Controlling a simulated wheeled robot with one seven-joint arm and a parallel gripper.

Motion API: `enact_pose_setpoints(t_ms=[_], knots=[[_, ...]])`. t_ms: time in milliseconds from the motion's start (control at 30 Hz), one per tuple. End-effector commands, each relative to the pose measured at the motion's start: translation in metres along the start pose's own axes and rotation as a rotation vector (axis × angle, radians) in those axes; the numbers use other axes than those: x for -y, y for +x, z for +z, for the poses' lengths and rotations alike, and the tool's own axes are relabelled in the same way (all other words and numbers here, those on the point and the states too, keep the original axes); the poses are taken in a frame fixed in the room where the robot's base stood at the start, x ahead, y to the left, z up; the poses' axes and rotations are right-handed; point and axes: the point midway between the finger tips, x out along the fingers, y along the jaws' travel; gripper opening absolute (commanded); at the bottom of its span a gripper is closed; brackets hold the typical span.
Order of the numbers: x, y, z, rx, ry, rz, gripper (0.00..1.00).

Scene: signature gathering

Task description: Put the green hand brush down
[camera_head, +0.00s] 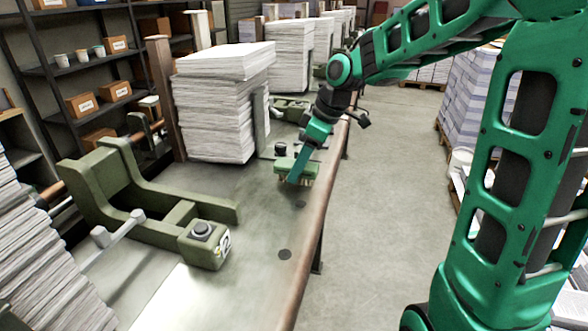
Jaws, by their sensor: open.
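The green hand brush (312,170) is at the bench's right side, close to its edge, with pale bristles facing down. It looks level and on or just above the bench top; I cannot tell whether the bristles touch. My gripper (296,172) is right at the brush, coming down from above, with a teal finger in front of it. The gripper is open. The far finger and part of the brush are hidden behind the near finger. The bench (255,215) is grey-green with a brown rounded front edge.
A tall paper stack (215,115) stands left of the brush, by a brown post (162,95). A green clamp-like machine (205,243) sits nearer on the bench. An aisle (375,200) lies to the right.

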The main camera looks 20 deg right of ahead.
Motion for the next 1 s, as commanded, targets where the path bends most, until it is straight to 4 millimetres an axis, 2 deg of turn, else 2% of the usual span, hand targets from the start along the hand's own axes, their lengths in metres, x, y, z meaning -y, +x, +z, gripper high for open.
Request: enact_pose_setpoints(t_ms=[33,200,400,600,800,900,967,1000], knots=[[-0.001,-0.012,-0.001,-0.002,0.000,0.007,0.54],[-0.002,-0.049,-0.001,-0.004,0.000,0.011,0.54],[-0.003,-0.083,-0.001,-0.004,0.001,0.011,0.54],[-0.002,-0.099,-0.001,-0.005,0.001,0.010,0.54],[-0.002,-0.102,0.000,-0.003,0.007,0.011,0.54],[0.002,-0.102,0.015,0.016,0.080,0.025,0.54],[0.008,-0.102,0.035,0.041,0.182,0.043,0.54],[0.013,-0.102,0.053,0.063,0.275,0.060,0.54]])
